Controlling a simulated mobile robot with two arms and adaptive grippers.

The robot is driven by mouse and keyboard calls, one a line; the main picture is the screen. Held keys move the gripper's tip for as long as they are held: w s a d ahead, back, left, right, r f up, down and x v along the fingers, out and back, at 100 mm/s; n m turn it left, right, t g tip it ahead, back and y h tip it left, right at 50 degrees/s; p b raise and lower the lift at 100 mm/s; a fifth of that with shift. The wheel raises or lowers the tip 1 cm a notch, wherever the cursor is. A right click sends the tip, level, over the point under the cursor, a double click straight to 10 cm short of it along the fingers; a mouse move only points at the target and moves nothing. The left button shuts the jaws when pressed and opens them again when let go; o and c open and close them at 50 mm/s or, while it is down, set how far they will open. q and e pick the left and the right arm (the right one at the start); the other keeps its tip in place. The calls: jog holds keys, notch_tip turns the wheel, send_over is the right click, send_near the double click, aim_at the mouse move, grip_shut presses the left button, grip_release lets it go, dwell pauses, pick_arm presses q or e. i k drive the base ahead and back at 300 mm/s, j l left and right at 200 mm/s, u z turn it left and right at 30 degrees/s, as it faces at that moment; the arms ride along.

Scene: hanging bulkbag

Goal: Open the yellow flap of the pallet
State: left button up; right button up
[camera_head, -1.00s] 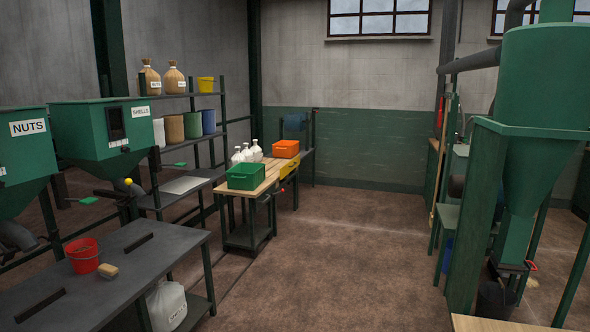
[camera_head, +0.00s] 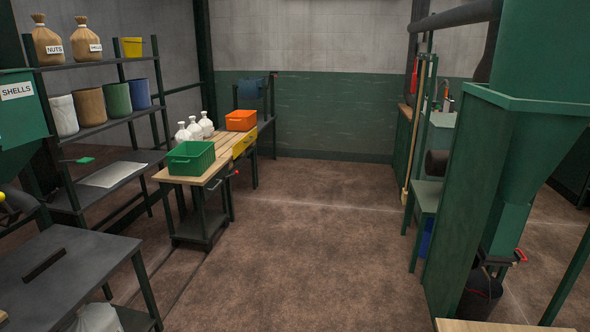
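A yellow panel (camera_head: 244,143) shows on the right side of the wooden-topped workbench (camera_head: 222,156), near its far end. It looks upright against the bench edge, partly below the orange crate (camera_head: 241,120). It is too small to tell how it is fixed. No pallet is clearly recognisable. Neither of my grippers is in view.
A green crate (camera_head: 190,158) and several white jugs (camera_head: 193,130) stand on the bench. A grey table (camera_head: 70,270) is at the lower left, and shelves (camera_head: 100,125) stand behind it. A green hopper machine (camera_head: 505,170) stands at the right. The brown floor (camera_head: 310,240) between is clear.

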aim_at(240, 146)
jog(key=i, duration=5.35)
jog(key=i+u, duration=0.15)
jog(key=i, duration=0.4)
jog(key=i+l+u, duration=0.15)
jog(key=i, duration=0.35)
jog(key=i+l+u, duration=0.2)
jog(key=i, duration=0.35)
